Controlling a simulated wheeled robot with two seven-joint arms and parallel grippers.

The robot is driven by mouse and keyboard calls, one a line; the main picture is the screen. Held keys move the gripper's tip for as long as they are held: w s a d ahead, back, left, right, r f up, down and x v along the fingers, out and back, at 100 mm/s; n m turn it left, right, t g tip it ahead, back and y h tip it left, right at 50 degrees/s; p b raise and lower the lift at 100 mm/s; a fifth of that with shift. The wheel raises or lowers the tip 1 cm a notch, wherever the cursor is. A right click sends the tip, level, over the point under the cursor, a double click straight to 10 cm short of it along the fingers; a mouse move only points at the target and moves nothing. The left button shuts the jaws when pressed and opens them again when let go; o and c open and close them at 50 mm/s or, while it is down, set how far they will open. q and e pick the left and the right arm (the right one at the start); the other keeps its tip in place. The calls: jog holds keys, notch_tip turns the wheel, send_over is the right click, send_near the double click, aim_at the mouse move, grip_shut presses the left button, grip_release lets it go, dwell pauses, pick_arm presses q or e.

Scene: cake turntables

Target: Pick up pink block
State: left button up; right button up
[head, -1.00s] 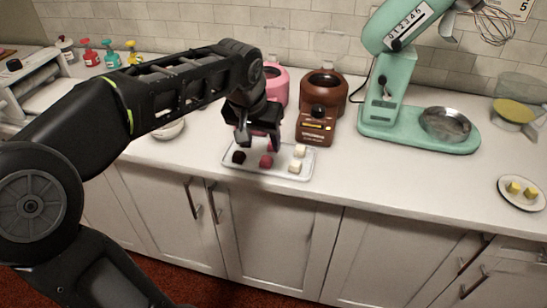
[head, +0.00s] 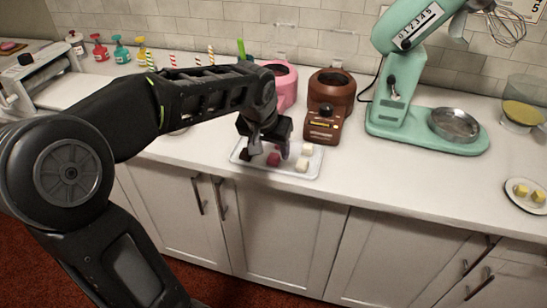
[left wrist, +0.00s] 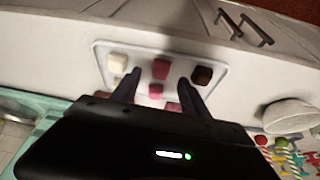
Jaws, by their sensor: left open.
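A deep pink block (head: 273,159) sits in the front row of a white tray (head: 316,177), between a dark brown block (head: 245,155) and a white block (head: 302,166). It also shows in the left wrist view (left wrist: 161,69), ahead of my fingertips. My left gripper (head: 268,149) is open and empty, low over the tray, its fingers pointing down around the middle column. In the left wrist view, a paler block (left wrist: 155,90) lies between the fingers (left wrist: 160,84), and another pink block (left wrist: 174,107) is partly hidden by the gripper. My right gripper is not in view.
A pink machine (head: 286,88) and a brown machine (head: 328,104) stand close behind the tray. A mint stand mixer (head: 397,100) is to the right, with a plate of yellow cubes (head: 524,198) beyond. The counter right of the tray is clear.

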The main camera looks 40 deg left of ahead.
aim_at(274, 159)
pick_arm(q)
jog(key=shift+x, duration=1.45)
grip_shut()
